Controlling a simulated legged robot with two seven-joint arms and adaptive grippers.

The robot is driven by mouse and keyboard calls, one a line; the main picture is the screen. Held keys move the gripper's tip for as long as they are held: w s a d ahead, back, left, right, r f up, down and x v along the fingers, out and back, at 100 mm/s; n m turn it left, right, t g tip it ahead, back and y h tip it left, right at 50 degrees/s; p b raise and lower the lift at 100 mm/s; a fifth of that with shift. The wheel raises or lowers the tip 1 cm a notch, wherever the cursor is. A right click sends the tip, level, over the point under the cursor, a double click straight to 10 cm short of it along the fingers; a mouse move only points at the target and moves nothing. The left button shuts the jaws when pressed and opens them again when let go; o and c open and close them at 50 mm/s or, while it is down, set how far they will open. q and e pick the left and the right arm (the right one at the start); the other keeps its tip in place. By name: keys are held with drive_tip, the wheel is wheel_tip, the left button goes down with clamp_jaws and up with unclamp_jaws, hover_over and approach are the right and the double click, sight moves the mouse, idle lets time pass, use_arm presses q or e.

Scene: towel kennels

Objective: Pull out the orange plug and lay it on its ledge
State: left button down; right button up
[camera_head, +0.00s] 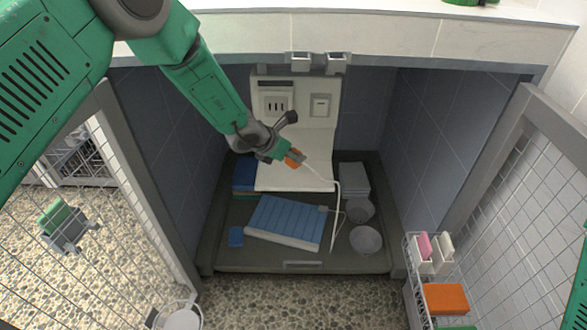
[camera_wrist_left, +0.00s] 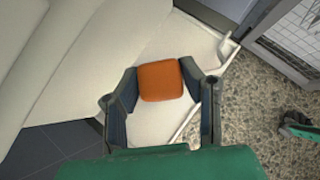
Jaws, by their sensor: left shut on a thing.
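The orange plug (camera_head: 294,158) is between the fingers of my left gripper (camera_head: 290,156), inside the kennel. In the left wrist view the plug (camera_wrist_left: 160,81) sits between both fingers of my left gripper (camera_wrist_left: 161,92), over a pale surface. The white ledge (camera_head: 290,179) lies below it in the head view; I cannot tell the gap between plug and ledge. The wall socket (camera_head: 276,104) on the white back panel shows bare dark slots, apart from the plug. A pale cord (camera_head: 335,212) runs down over the ledge's right side. My right gripper is not in view.
A blue ribbed pad (camera_head: 288,222) lies on the kennel floor. Two bowls, the lower one (camera_head: 366,240) and the upper one (camera_head: 360,210), stand right of it. Folded grey towels (camera_head: 354,178) lie right of the ledge. Mesh doors (camera_head: 520,220) stand open at both sides.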

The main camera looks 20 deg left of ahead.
sight(290, 164)
use_arm(q)
drive_tip(key=f, duration=0.1)
drive_tip(key=f+b, duration=0.1)
drive_tip(key=f, duration=0.1)
drive_tip(key=f+b, duration=0.1)
drive_tip(key=shift+w+d+f, duration=0.2)
drive_tip(key=shift+d+f, duration=0.1)
drive_tip(key=shift+f, duration=0.1)
drive_tip(key=shift+r, duration=0.1)
drive_tip(key=shift+a, duration=0.15)
drive_tip(key=c, duration=1)
unclamp_jaws()
drive_tip(key=shift+c, duration=0.2)
drive_tip(key=shift+s+r, duration=0.2)
drive_tip(key=shift+r, duration=0.05)
drive_tip(key=p+v, duration=0.3)
drive_tip(key=v, duration=0.8)
drive_tip(key=shift+s, duration=0.25)
